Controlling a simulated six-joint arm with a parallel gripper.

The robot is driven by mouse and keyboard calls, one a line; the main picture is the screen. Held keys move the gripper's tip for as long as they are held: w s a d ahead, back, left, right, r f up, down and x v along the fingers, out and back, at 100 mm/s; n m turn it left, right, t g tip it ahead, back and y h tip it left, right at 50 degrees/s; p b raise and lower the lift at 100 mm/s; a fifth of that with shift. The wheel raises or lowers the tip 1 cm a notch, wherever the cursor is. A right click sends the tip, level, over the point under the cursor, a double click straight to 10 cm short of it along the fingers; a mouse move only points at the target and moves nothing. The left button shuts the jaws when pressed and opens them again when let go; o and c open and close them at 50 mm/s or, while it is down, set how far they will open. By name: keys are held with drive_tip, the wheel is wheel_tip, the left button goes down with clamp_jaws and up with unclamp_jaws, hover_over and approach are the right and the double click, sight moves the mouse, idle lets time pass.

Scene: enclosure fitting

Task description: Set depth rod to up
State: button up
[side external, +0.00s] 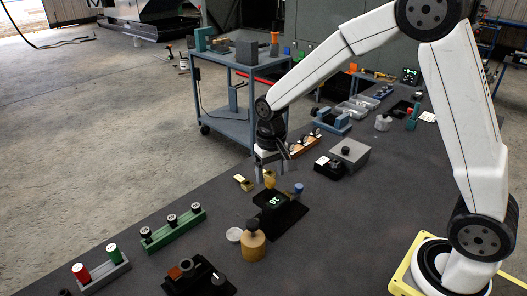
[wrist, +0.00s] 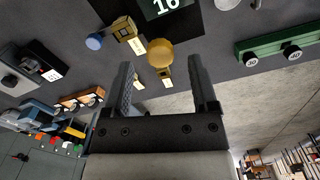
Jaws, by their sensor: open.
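A yellow round-headed part (wrist: 160,50) with a small label beside it shows between the fingertips of my gripper (wrist: 160,64) in the wrist view. My gripper (side external: 274,170) is open, with nothing held; in the side view it hangs just above this yellow part (side external: 270,180). A blue knob (wrist: 95,42) sticks out beside a labelled brass block (wrist: 124,29). The black unit (side external: 280,213) carries a lit display (wrist: 166,6) that reads 16. The labels are too small to read, so I cannot tell which part is the depth rod or its setting.
A tan bottle (side external: 253,244) stands close in front of the display unit. A green rail (side external: 173,231) with black knobs lies to the left. A grey box (side external: 348,154) and a copper-coloured block (side external: 305,145) stand behind. A blue cart (side external: 240,95) is beyond the table.

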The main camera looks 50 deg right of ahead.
drive_tip(key=shift+f, duration=0.9)
clamp_jaws()
idle(0.9)
